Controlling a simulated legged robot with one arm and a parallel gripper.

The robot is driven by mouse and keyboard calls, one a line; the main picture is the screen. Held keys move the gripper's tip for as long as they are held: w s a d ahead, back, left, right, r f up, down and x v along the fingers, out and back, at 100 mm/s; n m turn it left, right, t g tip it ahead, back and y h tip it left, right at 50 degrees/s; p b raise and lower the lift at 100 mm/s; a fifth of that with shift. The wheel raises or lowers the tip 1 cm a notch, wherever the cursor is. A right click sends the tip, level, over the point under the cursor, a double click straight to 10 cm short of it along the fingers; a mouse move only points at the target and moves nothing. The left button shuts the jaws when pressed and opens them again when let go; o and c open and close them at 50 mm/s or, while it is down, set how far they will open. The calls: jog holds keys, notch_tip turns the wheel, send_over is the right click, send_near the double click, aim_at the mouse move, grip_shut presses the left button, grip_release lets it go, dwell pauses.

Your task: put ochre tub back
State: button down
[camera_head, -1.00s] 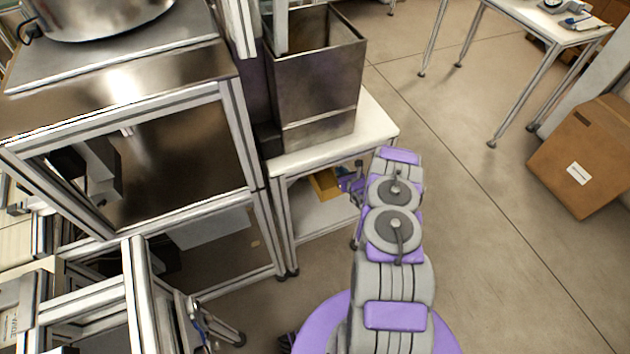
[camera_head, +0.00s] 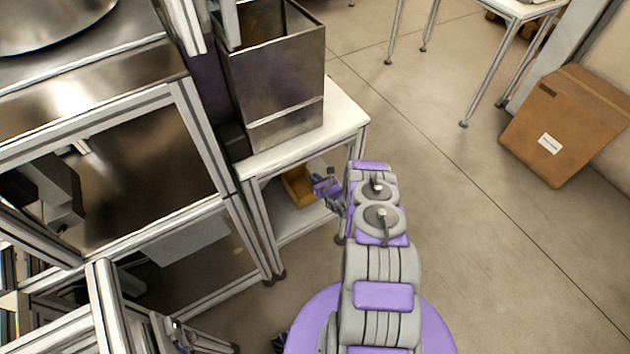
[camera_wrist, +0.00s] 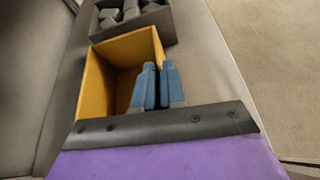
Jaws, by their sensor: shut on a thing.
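The ochre tub (camera_head: 297,188) is at the lower shelf of the white-topped table, partly hidden under the tabletop. In the wrist view the open box-shaped tub (camera_wrist: 97,88) looks empty where I can see inside. My gripper (camera_head: 325,184) is at its right side. Its blue fingers (camera_wrist: 158,86) are close together in the wrist view, one inside the tub and one outside, shut on the right wall. The near part of the tub is hidden behind my gripper. I cannot tell whether the tub rests on the shelf or hangs just above it.
A dark grey bin (camera_wrist: 160,20) with grey pieces lies beyond the tub. The shelf (camera_head: 290,226) has metal legs at its front. A tall metal container (camera_head: 275,95) stands on the tabletop (camera_head: 345,118). A metal frame cabinet is left; open floor (camera_head: 480,220) lies right.

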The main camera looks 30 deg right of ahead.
jog(key=shift+a, duration=0.4)
jog(key=c, duration=1.2)
grip_release()
jog(key=shift+d, duration=0.3)
jog(key=p+v, duration=0.3)
jog(key=v, duration=0.9)
jog(key=shift+r, duration=0.1)
jog(key=shift+s, duration=0.1)
